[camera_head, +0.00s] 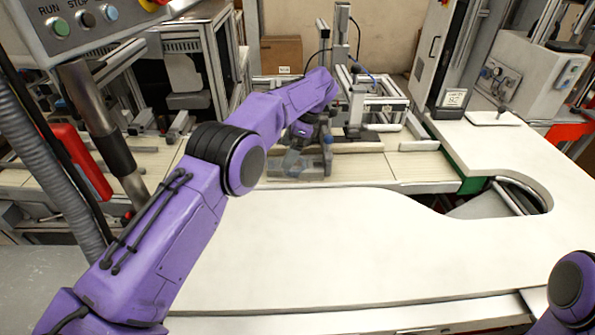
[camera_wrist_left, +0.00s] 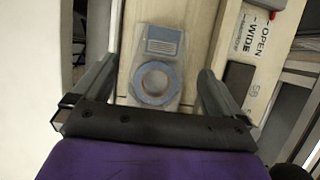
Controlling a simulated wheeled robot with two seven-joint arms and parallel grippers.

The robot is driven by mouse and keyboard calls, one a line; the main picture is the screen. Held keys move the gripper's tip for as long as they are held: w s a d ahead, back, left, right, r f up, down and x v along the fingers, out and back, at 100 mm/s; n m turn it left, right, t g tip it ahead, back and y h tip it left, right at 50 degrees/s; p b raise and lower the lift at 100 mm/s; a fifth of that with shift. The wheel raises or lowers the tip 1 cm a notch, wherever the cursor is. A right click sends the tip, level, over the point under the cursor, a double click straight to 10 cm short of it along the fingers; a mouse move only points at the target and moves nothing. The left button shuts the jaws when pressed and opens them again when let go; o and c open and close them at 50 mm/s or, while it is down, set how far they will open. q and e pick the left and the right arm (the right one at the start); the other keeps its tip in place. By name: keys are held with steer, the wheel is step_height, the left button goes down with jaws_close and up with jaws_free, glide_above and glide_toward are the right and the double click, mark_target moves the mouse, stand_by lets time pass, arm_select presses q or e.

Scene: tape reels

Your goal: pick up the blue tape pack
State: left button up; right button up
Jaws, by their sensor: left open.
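The blue tape pack (camera_wrist_left: 157,68) lies flat in the left wrist view, a blue-grey pack with a round ring and a pale label above it. My left gripper (camera_wrist_left: 155,90) is open, with one finger on each side of the pack, and nothing is gripped. I cannot tell how far above the pack the fingers are. In the head view my left gripper (camera_head: 300,160) is over the conveyor strip behind the white table, and it mostly hides what is beneath it. Of my right arm only a purple part shows at the lower right; its gripper is out of view.
The white table (camera_head: 300,255) in front is bare. A metal fixture (camera_head: 385,105) stands behind my left gripper, with a cardboard box (camera_head: 281,54) farther back. A control panel (camera_head: 85,20) overhangs at upper left.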

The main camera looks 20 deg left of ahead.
arm_select(q)
steer(key=p+x, duration=0.2)
steer(key=x, duration=0.2)
steer(key=shift+a+f, duration=0.15)
steer(key=shift+f, duration=0.15)
steer(key=shift+a+f, duration=0.15)
steer(key=shift+f, duration=0.4)
steer(key=c, duration=0.9)
